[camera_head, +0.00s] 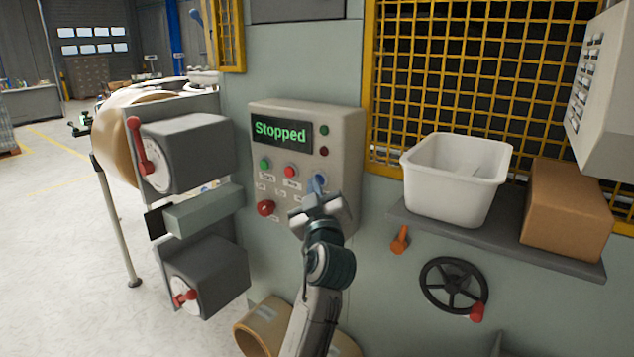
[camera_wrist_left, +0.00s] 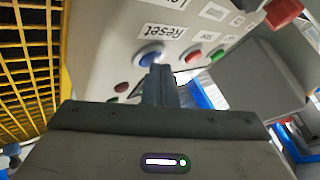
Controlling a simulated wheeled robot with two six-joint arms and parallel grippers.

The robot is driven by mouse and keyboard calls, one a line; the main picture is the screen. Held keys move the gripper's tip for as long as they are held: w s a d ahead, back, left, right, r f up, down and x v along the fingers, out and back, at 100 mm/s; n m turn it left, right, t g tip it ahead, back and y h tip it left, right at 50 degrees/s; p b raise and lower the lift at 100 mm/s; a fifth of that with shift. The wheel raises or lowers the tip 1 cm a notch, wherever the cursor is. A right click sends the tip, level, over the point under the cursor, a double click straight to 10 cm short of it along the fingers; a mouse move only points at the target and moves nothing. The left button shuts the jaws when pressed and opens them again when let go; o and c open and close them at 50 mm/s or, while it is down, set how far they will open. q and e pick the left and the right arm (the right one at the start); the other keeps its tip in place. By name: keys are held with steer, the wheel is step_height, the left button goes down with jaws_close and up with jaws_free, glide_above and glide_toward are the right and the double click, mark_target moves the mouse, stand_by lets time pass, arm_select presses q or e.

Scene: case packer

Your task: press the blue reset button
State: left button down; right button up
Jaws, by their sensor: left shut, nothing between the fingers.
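The blue reset button (camera_head: 320,182) is on the right of the button row on the grey control panel (camera_head: 343,125), whose screen (camera_head: 281,133) reads "Stopped" in green. My left gripper (camera_head: 318,203) is shut and empty, just below the blue button in the head view and partly overlapping its lower edge. In the left wrist view the blue button (camera_wrist_left: 149,56), labelled "Reset", shows right beside the closed fingertips (camera_wrist_left: 160,70). I cannot tell whether the fingertips touch it. My right gripper is in neither view.
Beside the blue button are a red button (camera_head: 290,171), a green button (camera_head: 264,163) and a larger red knob (camera_head: 265,208) lower left. A shelf (camera_head: 500,238) at right holds a white bin (camera_head: 455,180) and a cardboard box (camera_head: 566,215). Grey boxes with red handles (camera_head: 187,150) stand left.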

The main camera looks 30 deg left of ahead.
arm_select(q)
steer(key=shift+s, duration=0.85)
steer(key=shift+a, duration=0.1)
steer(key=s, duration=0.5)
steer(key=shift+a, duration=0.15)
steer(key=shift+f, duration=0.1)
stand_by(0.6)
